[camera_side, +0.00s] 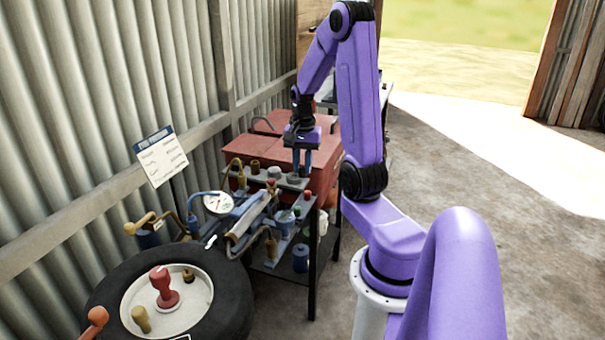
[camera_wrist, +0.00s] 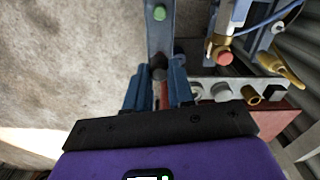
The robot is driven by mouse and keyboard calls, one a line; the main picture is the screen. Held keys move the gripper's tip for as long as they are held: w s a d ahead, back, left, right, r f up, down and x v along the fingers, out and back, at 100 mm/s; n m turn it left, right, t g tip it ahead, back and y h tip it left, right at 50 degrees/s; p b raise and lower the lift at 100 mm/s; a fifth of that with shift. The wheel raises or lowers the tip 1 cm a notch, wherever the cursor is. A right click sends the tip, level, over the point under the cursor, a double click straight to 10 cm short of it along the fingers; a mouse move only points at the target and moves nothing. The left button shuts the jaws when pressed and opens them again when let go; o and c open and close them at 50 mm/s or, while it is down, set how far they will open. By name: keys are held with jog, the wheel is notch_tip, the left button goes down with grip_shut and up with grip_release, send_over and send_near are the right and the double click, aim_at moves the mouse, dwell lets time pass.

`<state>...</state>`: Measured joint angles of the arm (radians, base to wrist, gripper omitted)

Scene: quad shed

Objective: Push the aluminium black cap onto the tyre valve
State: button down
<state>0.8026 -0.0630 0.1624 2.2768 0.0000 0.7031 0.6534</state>
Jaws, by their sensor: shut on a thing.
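My gripper (camera_side: 301,171) is over the rack on the bench, with its blue fingers pointing down. In the wrist view, its two fingers (camera_wrist: 157,80) stand either side of a small dark cylinder that looks like the black cap (camera_wrist: 158,67); the fingers hide part of it. In the side view, the cap is too small to make out clearly at the fingertips. The tyre (camera_side: 237,302) lies flat at the lower left, well away from my gripper. Small fittings stand on its pale rim, including a short brass one (camera_side: 188,275); I cannot tell which is the valve.
A metal rack (camera_side: 240,177) holds several small caps and brass fittings. A pressure gauge (camera_side: 218,203), with hose and brass inflator parts, lies between bench and tyre. A red toolbox (camera_side: 325,172) stands behind. A red knob (camera_side: 162,284) rises from the rim. A corrugated wall closes the left.

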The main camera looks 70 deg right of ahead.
notch_tip(320, 180, up, 4)
jog(key=shift+r, duration=0.2)
jog(key=w+a+n, duration=0.3)
jog(key=w+a, duration=0.4)
jog(key=a, duration=0.1)
jog(key=n, duration=0.6)
send_over(186, 269)
notch_tip(186, 269, down, 4)
jog(key=shift+d+f, duration=0.1)
jog(key=shift+f, duration=3.5)
jog(key=shift+f, duration=0.65)
jog(key=c, duration=1.3)
grip_release()
jog(key=shift+o, duration=0.2)
